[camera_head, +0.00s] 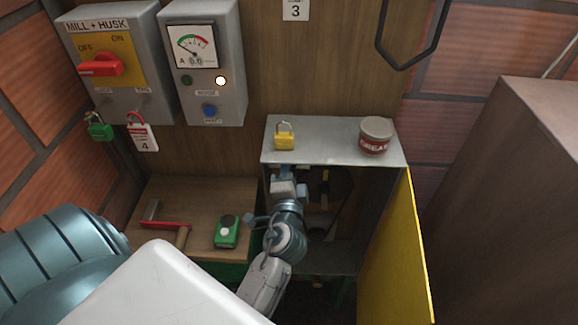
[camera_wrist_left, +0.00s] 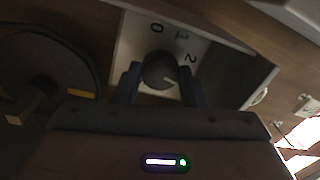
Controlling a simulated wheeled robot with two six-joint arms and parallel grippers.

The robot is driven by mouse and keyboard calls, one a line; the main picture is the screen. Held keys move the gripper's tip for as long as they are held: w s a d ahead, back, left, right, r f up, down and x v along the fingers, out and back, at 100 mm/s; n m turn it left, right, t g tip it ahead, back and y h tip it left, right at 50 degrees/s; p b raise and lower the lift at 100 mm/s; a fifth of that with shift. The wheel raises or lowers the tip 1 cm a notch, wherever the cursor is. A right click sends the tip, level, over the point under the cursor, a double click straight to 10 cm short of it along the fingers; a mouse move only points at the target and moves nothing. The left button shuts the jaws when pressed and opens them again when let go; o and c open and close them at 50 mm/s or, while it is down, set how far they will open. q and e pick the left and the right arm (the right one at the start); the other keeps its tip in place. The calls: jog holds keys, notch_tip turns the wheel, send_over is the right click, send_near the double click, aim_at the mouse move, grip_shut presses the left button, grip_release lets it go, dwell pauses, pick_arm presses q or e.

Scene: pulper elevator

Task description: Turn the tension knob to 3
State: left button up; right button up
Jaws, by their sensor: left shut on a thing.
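The tension knob (camera_wrist_left: 160,71) is dark and round, on a pale dial plate (camera_wrist_left: 135,45) marked with a 0 above it and a 2 to its upper right. A pale mark shows on the knob's right side, below the 2; I cannot see a 3. My left gripper (camera_wrist_left: 162,90) has one finger on each side of the knob and is shut on it. In the head view my left gripper (camera_head: 285,171) reaches to the upper left of the open cabinet, below its top; the knob is hidden there. My right gripper is not in view.
A yellow padlock (camera_head: 284,139) and a grease tin (camera_head: 375,135) stand on the cabinet top (camera_head: 325,150). The yellow door (camera_head: 398,260) hangs open on the right. A green device (camera_head: 227,232) and a red-handled tool (camera_head: 165,225) lie left. A dark wheel (camera_wrist_left: 45,65) is near my gripper.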

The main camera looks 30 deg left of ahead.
pick_arm(q)
jog(key=shift+m, duration=0.8)
jog(key=o, duration=1)
